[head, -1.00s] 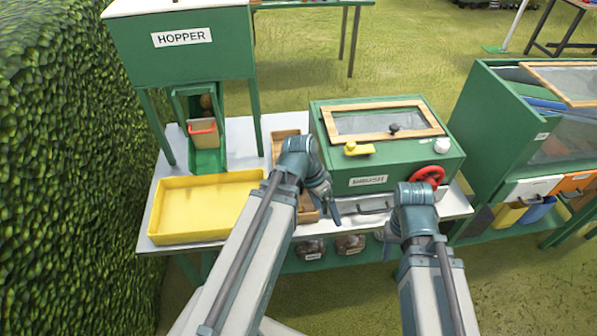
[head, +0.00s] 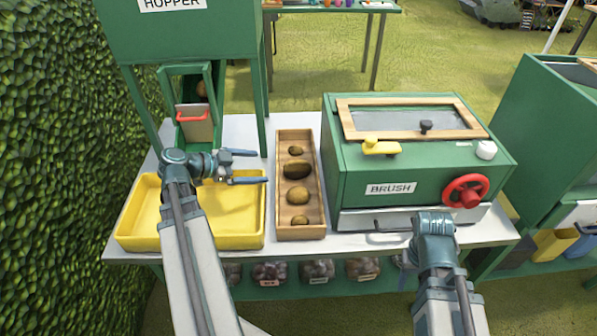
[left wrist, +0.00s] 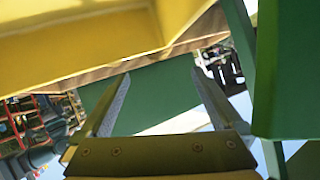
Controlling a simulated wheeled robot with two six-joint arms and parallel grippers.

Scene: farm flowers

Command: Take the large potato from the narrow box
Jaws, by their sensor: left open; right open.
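The narrow wooden box (head: 283,225) stands on the table between the yellow tray and the green brush machine. Several potatoes lie in a row in it. The large potato (head: 297,170) is the widest and darkest, second from the far end. My left gripper (head: 262,167) is open and empty, over the yellow tray's right side, its fingers pointing right toward the box. In the left wrist view its two fingers (left wrist: 158,95) are apart with nothing between them. My right gripper (head: 405,258) is low before the brush machine, mostly hidden by its own wrist.
The yellow tray (head: 128,228) is left of the box. The brush machine (head: 350,165), with a red wheel (head: 466,190), stands close on the box's right. The hopper (head: 180,40) rises behind the tray. Jars (head: 270,272) sit on a shelf below.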

